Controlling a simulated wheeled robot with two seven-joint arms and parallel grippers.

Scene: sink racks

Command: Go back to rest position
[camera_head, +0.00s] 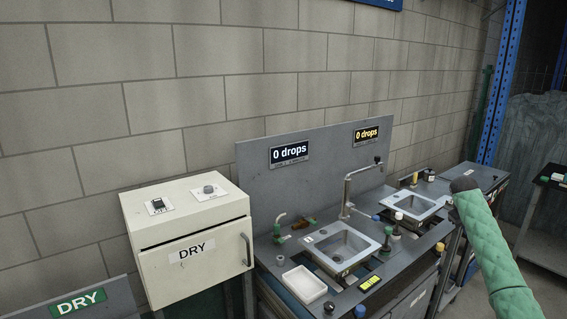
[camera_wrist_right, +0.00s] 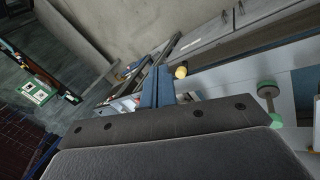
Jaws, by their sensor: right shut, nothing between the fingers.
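My right arm (camera_head: 490,250), in a green padded cover, comes in at the right of the head view. Its dark end (camera_head: 463,185) is raised in front of the right end of the sink bench. The right gripper (camera_wrist_right: 157,85) shows in the right wrist view with its two blue-grey fingers together and nothing held. My left gripper is not in the head view.
A cream DRY cabinet (camera_head: 190,240) stands left of the bench. Two sinks (camera_head: 342,247) (camera_head: 416,206), a tap (camera_head: 347,195) and a white tray (camera_head: 304,284) are on the bench. A blue rack post (camera_head: 503,80) and a cart (camera_head: 545,225) are at right.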

